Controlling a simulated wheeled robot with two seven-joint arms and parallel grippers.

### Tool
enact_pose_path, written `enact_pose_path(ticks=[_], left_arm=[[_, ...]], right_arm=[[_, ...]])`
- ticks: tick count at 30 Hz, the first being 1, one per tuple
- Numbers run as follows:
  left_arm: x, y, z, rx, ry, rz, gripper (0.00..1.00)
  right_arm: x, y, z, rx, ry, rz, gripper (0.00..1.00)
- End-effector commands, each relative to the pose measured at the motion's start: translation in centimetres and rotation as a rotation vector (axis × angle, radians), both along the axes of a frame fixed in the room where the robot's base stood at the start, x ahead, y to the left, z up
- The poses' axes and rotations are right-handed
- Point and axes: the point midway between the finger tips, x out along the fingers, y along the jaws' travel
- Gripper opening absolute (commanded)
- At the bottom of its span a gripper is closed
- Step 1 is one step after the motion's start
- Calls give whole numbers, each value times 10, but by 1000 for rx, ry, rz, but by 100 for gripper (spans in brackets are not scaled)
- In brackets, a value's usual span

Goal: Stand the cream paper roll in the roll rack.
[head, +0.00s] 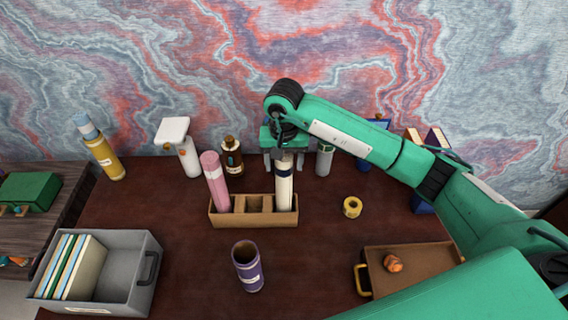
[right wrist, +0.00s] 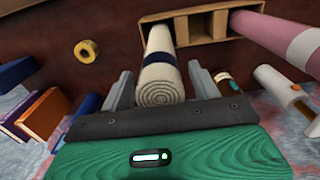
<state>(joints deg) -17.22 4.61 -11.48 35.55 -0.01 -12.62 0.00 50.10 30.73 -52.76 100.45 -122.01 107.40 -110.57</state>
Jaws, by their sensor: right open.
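The cream paper roll (head: 284,184) with a dark blue band stands upright in the right-hand compartment of the wooden roll rack (head: 250,217). In the right wrist view the cream roll (right wrist: 160,75) runs from the rack (right wrist: 190,28) toward the gripper, its spiral end facing me. My right gripper (head: 282,160) is open above and around the top of the roll, with a finger to each side (right wrist: 160,92) and gaps between them and the roll. A pink roll (head: 215,182) stands in the rack's left compartment; the middle ones look empty. My left gripper is not in view.
A grey bin (head: 142,270) with books is front left, a brown tray (head: 430,258) front right. Bottles, including a brown one (head: 232,158), stand behind.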

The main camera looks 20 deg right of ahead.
Motion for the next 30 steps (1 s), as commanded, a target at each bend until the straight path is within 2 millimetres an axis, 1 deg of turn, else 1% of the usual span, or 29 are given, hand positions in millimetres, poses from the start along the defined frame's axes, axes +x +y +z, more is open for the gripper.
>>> enact_pose_path(ticks=[1, 9, 16, 18, 24, 30], left_arm=[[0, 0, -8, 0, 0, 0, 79], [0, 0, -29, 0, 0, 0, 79], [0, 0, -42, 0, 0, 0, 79], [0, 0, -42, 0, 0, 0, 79], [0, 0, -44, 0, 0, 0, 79], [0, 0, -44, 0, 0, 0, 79]], right_arm=[[1, 0, 5, 1, -5, 1, 63], [1, 0, 51, 0, -5, 1, 63], [0, 0, 88, -1, -4, 0, 63], [1, -1, 96, -2, -3, 0, 63], [0, 0, 108, -2, -2, -1, 63], [0, 0, 111, -1, 0, -1, 63]])
